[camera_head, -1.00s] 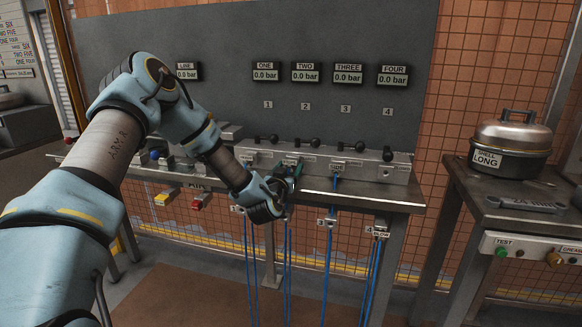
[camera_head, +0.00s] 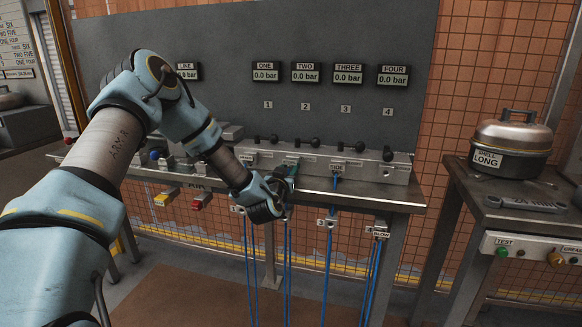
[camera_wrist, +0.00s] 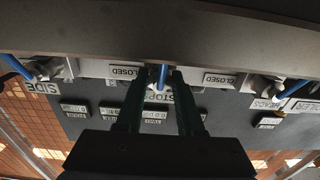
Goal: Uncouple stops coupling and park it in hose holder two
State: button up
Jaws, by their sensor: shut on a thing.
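The stops coupling, with its blue hose (camera_wrist: 162,76), sits at the middle port in the wrist view, beside the STOPS label (camera_wrist: 158,97). My gripper (camera_wrist: 159,82) has its two dark fingers on either side of it, shut on it. In the head view my gripper (camera_head: 290,182) is at port two of the grey manifold (camera_head: 368,170), and its wrist covers the coupling there. Hose holder two is hidden behind my gripper; holder one (camera_head: 237,209) and holder three (camera_head: 327,222) show on either side, below the bench edge.
The side coupling (camera_head: 337,180) is on port three, close to my gripper's right. The heads coupling hose (camera_wrist: 294,89) is on the other side in the wrist view. Holder four (camera_head: 377,232) and blue hoses (camera_head: 370,265) hang below the bench. Black valve levers (camera_head: 310,142) line the manifold top.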

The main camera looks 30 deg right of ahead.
aim_at(289, 169)
grip_shut()
dwell(0.8)
jog(key=shift+s+a, duration=0.1)
jog(key=shift+v, duration=2.85)
